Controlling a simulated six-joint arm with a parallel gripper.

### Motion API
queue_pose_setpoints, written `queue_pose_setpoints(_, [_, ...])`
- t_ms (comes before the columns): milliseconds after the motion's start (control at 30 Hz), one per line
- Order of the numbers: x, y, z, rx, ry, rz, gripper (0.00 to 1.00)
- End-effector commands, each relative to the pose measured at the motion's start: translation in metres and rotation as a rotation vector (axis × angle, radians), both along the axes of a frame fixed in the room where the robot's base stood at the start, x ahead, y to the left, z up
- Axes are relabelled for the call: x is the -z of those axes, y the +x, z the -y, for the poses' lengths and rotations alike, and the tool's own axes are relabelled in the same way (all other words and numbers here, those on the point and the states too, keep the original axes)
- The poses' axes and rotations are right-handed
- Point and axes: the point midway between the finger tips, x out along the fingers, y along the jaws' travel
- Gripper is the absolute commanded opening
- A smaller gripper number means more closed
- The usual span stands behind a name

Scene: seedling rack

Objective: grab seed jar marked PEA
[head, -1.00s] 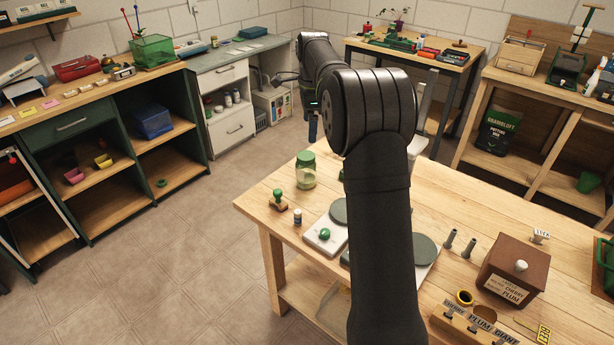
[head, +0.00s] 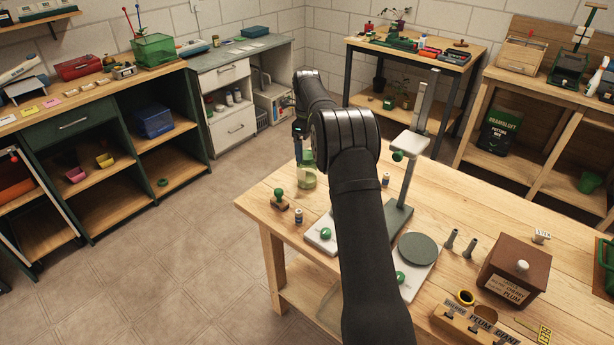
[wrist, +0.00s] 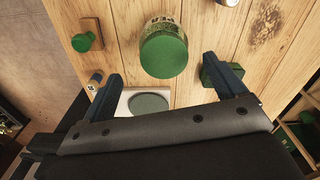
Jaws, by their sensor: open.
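The seed jar (head: 308,180) stands near the far left corner of the wooden workbench, partly hidden behind my gripper (head: 302,150) in the head view. In the wrist view the jar (wrist: 163,52) shows from above, with a green lid and a label reading PEA on its side. My gripper (wrist: 159,68) is open and empty there. Its two fingers appear left and right of the lid, with space on both sides. I cannot tell how far above the jar they are.
A green-handled stamp (head: 280,197) and a small vial (head: 299,216) stand left of the jar. A scale with a round plate (wrist: 148,103) is close by. A tall stand (head: 407,170) and a brown box (head: 513,268) occupy the right of the bench.

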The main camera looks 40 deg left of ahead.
Motion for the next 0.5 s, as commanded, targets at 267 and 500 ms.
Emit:
queue_pose_setpoints(267, [0.026,0.000,0.000,-0.001,0.000,-0.001,0.89])
queue_pose_setpoints(500, [0.050,0.004,-0.002,-0.001,-0.001,-0.002,0.89])
